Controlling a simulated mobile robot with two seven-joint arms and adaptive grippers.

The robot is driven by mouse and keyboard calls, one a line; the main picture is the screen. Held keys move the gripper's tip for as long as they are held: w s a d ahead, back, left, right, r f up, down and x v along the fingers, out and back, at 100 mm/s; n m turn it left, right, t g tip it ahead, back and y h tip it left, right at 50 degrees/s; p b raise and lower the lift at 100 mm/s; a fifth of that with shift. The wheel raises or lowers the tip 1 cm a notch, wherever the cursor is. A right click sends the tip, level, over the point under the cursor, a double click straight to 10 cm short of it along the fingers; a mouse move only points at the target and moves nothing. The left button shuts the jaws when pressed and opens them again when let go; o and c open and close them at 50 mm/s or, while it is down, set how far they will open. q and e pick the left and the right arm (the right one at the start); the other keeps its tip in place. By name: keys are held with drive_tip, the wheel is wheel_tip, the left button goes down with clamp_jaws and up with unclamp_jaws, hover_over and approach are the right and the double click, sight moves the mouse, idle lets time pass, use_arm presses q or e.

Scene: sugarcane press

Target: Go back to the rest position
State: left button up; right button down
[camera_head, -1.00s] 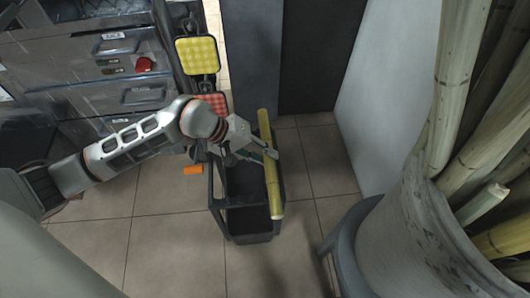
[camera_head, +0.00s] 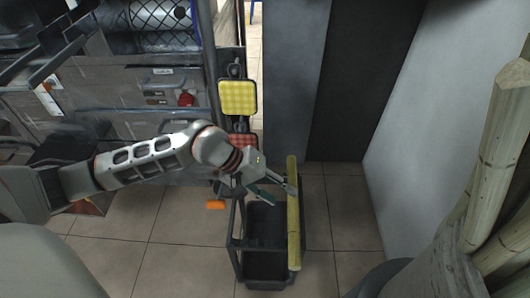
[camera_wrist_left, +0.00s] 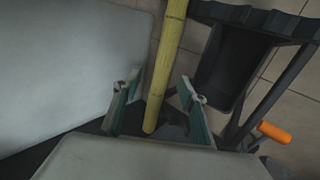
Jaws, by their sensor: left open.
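A yellow-green sugarcane stalk (camera_head: 293,225) leans upright along the right side of a black open-topped bin (camera_head: 265,282) in the head view. My left gripper (camera_head: 282,195) is just left of the stalk, above the bin, with its fingers apart. In the left wrist view the open left gripper (camera_wrist_left: 156,98) has the stalk (camera_wrist_left: 166,55) running between its two green-lined fingers, with no finger clearly closed on it. The bin shows in the left wrist view (camera_wrist_left: 232,62) too. My right gripper is not in view.
A grey machine with a yellow pad (camera_head: 237,97) and a red pad (camera_head: 241,140) stands on the left. A large pot of cane stalks (camera_head: 497,160) is on the right. An orange piece (camera_head: 215,205) is left of the bin. Tiled floor lies around the bin.

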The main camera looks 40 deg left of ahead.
use_arm(q)
drive_tip(key=v, duration=0.7)
